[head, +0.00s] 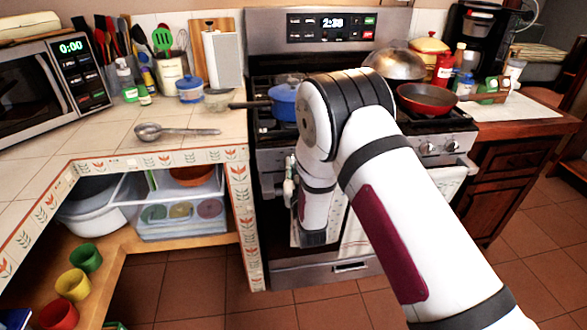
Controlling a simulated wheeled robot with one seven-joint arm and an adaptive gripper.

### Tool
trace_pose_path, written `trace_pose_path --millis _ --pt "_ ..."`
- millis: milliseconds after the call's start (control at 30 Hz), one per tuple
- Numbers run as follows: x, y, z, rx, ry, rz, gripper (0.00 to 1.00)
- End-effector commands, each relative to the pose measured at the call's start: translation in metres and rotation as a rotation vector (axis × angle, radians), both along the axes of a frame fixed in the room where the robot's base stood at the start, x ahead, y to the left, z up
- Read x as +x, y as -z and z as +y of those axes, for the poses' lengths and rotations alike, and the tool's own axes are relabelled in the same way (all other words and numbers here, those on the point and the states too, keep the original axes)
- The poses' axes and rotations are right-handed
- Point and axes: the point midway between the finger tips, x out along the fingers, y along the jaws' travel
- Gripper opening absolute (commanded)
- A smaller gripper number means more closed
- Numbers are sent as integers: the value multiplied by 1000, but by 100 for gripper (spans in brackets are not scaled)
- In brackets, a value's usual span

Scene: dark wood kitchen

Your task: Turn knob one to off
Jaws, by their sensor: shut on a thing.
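The stove (350,268) stands in the middle of the head view, with its control panel along the front edge. Two silver knobs, one left (428,148) and one right (452,143), show on the right part of this panel. Their marks are too small to read, and I cannot tell which knob is number one. My white arm crosses in front of the stove and covers the middle of the panel, so any knobs there are hidden.
A blue pot (284,103) sits on the left of the cooktop, its handle pointing left. A red pan (427,99) and a domed lid (396,64) sit on the right. A ladle (150,131) lies on the tiled counter (95,142). Floor is free before the stove.

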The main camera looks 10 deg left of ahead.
Motion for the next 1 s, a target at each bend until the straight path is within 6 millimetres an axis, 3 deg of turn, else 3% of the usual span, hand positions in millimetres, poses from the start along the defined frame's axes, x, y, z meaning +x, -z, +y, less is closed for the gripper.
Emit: trace_pose_path --millis 267,300,500,1000 --pt "3 -3 -1 5 3 -6 0" --pt "3 -3 -1 5 3 -6 14" --pt "3 -3 0 5 2 -6 59" --pt "0 -1 0 1 0 -1 59"
